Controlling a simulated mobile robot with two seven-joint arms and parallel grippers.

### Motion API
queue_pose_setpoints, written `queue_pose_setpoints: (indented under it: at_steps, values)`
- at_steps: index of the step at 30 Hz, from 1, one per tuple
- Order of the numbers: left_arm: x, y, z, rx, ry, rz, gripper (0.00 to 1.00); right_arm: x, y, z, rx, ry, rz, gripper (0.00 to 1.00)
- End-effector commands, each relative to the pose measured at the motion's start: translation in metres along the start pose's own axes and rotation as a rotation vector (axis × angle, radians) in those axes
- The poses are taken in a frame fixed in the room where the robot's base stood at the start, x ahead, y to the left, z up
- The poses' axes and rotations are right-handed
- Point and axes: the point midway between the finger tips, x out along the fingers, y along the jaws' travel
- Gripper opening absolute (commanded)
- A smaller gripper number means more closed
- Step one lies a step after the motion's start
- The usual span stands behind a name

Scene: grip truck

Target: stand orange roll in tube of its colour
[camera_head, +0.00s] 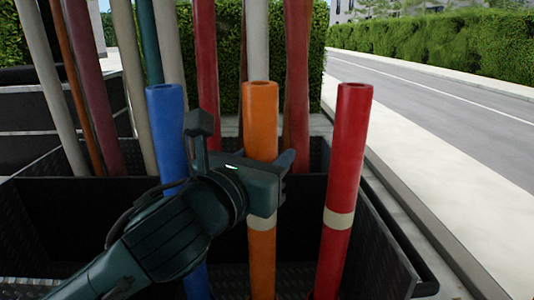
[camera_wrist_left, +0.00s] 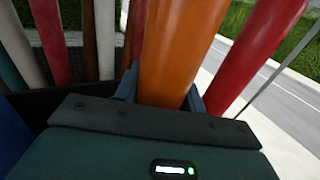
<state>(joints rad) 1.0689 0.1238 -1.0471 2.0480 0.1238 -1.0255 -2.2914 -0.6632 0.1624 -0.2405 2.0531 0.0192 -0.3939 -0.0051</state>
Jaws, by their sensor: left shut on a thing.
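The orange roll (camera_head: 261,120) is a long, hollow-topped cylinder with a cream band, upright between a blue roll (camera_head: 167,130) and a red roll (camera_head: 348,150). My left gripper (camera_head: 282,165) is shut around the orange roll above its band. In the left wrist view, the orange roll (camera_wrist_left: 178,50) rises between the fingers. The lower end of the orange roll runs out at the bottom of the head view, so I cannot tell whether it is inside a tube. No tube of its colour can be made out. My right gripper is not in view.
A dark box with black walls (camera_head: 375,255) surrounds the rolls. Several tall poles, including a maroon one (camera_head: 88,90) and a cream one (camera_head: 50,80), lean behind on the left. A pavement and road (camera_head: 440,85) lie to the right, clear of objects.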

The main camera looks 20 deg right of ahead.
Motion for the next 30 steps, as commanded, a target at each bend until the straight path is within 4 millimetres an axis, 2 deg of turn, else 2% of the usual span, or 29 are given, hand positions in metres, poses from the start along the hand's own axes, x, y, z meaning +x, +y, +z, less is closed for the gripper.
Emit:
queue_pose_setpoints:
  at_steps: [7,8,16,25,30]
  values:
    - [0.0,0.0,0.001,0.0,-0.003,-0.001,0.0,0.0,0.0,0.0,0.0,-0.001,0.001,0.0]
    - [0.0,0.0,0.001,0.0,-0.003,-0.001,0.42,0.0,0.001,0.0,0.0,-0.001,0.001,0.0]
    - [0.0,0.0,0.0,0.0,-0.001,-0.001,0.64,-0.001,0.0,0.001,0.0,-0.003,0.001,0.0]
    - [-0.001,0.0,-0.002,0.0,0.002,0.0,0.66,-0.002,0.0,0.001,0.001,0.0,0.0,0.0]
    - [-0.02,0.0,-0.002,0.003,-0.001,0.0,0.66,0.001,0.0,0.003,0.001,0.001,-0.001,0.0]
